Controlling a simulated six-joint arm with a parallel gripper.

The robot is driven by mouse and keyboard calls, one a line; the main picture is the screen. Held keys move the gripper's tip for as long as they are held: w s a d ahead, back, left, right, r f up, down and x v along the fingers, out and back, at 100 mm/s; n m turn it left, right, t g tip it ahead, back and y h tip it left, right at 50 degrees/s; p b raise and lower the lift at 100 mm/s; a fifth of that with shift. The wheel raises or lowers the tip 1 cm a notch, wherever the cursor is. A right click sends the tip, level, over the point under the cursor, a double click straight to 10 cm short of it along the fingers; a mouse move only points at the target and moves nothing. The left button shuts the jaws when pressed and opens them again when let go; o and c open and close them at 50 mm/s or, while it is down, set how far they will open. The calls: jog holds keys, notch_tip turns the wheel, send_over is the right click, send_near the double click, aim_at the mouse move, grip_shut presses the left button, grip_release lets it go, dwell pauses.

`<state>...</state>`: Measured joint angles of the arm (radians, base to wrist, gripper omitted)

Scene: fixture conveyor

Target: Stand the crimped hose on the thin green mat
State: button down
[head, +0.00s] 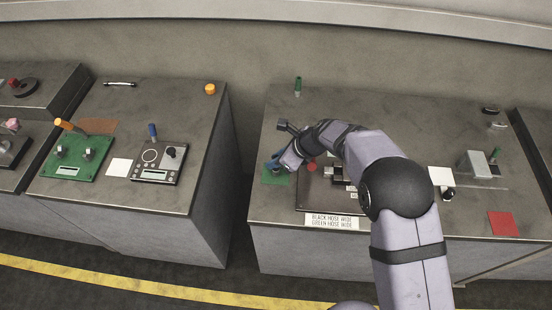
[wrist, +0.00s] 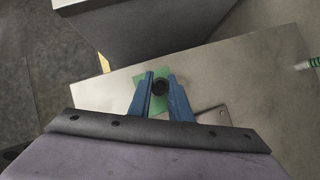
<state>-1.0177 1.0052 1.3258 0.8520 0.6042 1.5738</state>
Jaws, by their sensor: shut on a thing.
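My gripper (wrist: 162,84) is shut on the crimped hose (wrist: 160,88), which shows in the wrist view as a dark round end between the blue fingers. The thin green mat (wrist: 153,75) lies behind and below the hose in that view. In the head view my gripper (head: 276,164) is low over the green mat (head: 277,180), near the left front of the right-hand bench. The hose itself is hidden there by the gripper. I cannot tell whether its lower end touches the mat.
A dark fixture plate (head: 314,196) with blocks lies right beside the mat, partly behind my arm. A green upright piece (head: 298,85) stands at the back. A red mat (head: 503,223), a white mat (head: 441,177) and a grey block fixture (head: 474,165) are to the right.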

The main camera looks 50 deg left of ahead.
jog(key=shift+f, duration=0.25)
jog(key=c, duration=1.5)
grip_release()
jog(key=shift+c, duration=0.2)
jog(key=shift+r, duration=0.1)
